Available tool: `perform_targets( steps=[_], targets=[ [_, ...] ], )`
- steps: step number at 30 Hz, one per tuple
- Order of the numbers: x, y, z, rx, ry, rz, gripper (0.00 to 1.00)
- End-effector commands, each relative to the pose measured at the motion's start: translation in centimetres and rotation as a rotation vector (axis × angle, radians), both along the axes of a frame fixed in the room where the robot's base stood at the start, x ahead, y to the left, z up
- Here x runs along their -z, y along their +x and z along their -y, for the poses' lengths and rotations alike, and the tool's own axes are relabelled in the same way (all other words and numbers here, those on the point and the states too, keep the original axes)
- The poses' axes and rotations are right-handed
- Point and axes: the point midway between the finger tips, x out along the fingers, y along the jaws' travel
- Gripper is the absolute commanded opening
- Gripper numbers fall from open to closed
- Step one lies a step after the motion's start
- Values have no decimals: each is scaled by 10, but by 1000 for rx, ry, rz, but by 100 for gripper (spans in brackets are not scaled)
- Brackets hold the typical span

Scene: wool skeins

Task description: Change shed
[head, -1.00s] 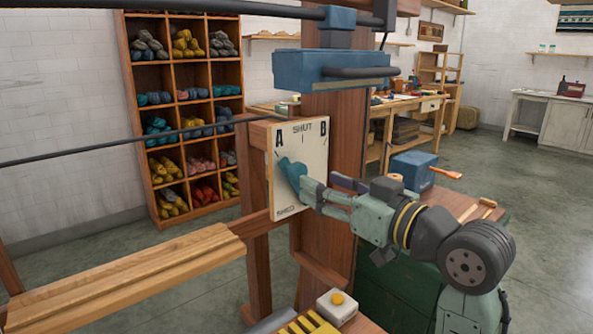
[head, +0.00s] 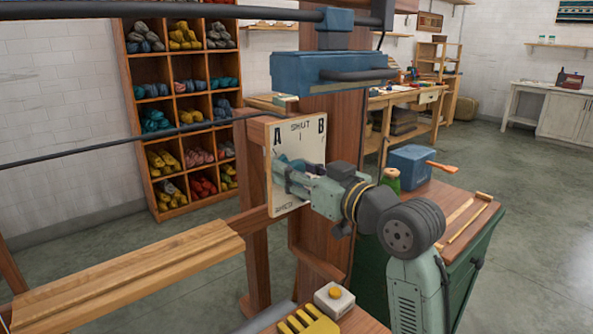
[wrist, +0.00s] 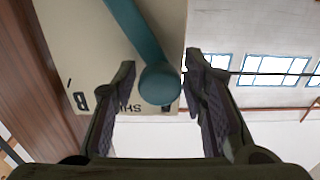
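The cream shed panel (head: 309,143) is marked A at left, SHUT at top centre and B at right. A teal lever (head: 279,159) on it leans up-left toward the A; my gripper hides much of it. In the wrist view, where the lettering is upside down, the lever (wrist: 137,35) runs down to a round knob (wrist: 160,84). My gripper (head: 287,176) is at the panel, pointing at the lever. In the wrist view its fingers (wrist: 160,72) are apart, one on each side of the knob. A small gap shows at the left finger; contact on the right is unclear.
A wooden beam (head: 130,262) lies left of the panel and a blue block with a dark bar (head: 330,68) is above. A box with a yellow button (head: 334,301) sits below. A blue box with an orange handle (head: 410,165) and green bottle (head: 390,180) stand behind my arm.

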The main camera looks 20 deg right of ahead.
Motion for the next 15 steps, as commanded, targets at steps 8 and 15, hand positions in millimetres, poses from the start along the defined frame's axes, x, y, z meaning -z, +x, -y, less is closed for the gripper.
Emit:
perform_targets(
  steps=[8,15],
  targets=[
    [0,0,0,0,0,0,18],
    [0,0,0,0,0,0,2]
  ],
)
